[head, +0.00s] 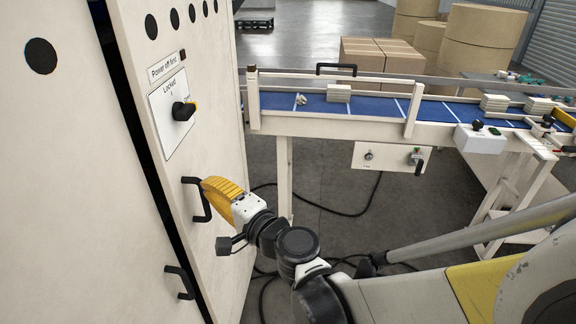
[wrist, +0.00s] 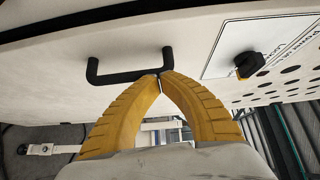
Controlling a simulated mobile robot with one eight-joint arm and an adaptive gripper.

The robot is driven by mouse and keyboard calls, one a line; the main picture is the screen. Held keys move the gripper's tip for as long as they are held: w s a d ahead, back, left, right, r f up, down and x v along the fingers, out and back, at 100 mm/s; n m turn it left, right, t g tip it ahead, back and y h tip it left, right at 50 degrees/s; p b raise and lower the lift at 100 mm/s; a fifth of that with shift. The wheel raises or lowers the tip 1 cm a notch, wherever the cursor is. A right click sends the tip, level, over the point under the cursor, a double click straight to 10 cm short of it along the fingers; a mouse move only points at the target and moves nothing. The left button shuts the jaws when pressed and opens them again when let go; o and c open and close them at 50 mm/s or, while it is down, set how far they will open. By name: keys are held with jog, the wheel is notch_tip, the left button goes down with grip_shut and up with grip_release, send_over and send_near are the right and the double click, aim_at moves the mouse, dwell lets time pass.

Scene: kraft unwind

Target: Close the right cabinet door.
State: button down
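The right cabinet door (head: 215,110) is a cream panel with a black handle (head: 197,203) and a rotary knob (head: 183,111) on a white plate. Its left edge shows beside a dark gap, so it stands slightly ajar from the left door (head: 75,180). My gripper (head: 206,186) has yellow fingers and is at the upper end of that handle. In the wrist view the fingertips (wrist: 162,77) meet at the right end of the handle (wrist: 128,76). The fingers look shut; I cannot tell whether the handle is pinched between them.
A conveyor (head: 375,106) with a blue belt runs behind and right of the door. A cable (head: 340,212) lies on the grey floor. Cartons (head: 375,62) and large brown rolls (head: 478,50) stand farther back.

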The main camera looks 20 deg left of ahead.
jog(key=shift+s+a, duration=0.3)
jog(key=shift+a, duration=0.35)
jog(key=shift+s+a, duration=0.35)
jog(key=shift+a, duration=0.35)
jog(key=shift+s+a, duration=0.3)
jog(key=shift+a, duration=0.35)
